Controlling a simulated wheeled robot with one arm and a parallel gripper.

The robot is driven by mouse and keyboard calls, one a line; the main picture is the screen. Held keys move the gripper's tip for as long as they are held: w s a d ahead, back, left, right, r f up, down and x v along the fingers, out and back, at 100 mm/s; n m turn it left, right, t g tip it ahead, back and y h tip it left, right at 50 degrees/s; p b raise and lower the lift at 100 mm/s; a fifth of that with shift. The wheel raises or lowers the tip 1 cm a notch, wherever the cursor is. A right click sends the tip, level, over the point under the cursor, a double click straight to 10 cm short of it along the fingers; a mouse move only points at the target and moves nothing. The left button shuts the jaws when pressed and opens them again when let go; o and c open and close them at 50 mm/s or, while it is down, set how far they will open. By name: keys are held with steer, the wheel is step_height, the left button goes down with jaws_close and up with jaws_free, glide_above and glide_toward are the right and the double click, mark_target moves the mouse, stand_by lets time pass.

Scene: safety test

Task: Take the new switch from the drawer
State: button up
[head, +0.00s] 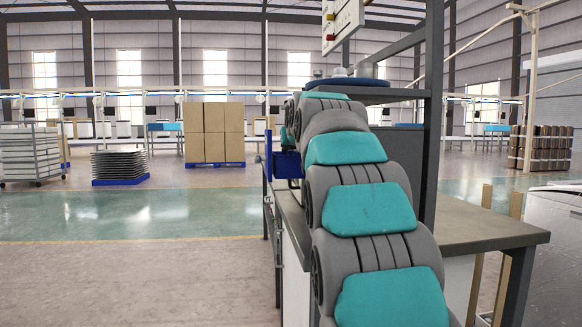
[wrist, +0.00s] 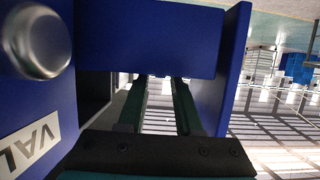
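A blue drawer unit (head: 285,162) shows in the head view at the left edge of the workbench, partly hidden behind my arm. In the wrist view its blue panels (wrist: 150,40) are very close, with a round silver knob (wrist: 37,40) at the upper left. My gripper (wrist: 161,78) is open, with two dark green fingers apart and only bright background between them. The fingertips are at the lower edge of a blue panel; I cannot tell whether they touch it. No switch can be made out in either view. The gripper is hidden by my arm in the head view.
The workbench (head: 475,228) extends right under a dark metal frame (head: 433,110). A control box (head: 342,22) hangs above. A white label (wrist: 28,145) with cut-off lettering "VAL" is on the blue panel. The floor (head: 130,275) on the left is clear; stacked boxes (head: 214,132) stand far back.

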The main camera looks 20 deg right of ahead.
jaws_close()
stand_by(0.4)
steer(key=shift+r, duration=0.25)
steer(key=shift+r, duration=0.5)
steer(key=shift+s+a+t, duration=0.1)
steer(key=shift+s+t, duration=0.05)
steer(key=shift+t, duration=0.15)
steer(key=shift+s+f+b, duration=0.1)
steer(key=shift+b, duration=0.2)
steer(key=shift+s+a+t, duration=0.1)
steer(key=shift+s+t, duration=0.2)
steer(key=shift+t, duration=0.2)
steer(key=shift+s+t+h+b, duration=0.25)
steer(key=shift+t+h+b, duration=0.15)
steer(key=shift+t, duration=0.1)
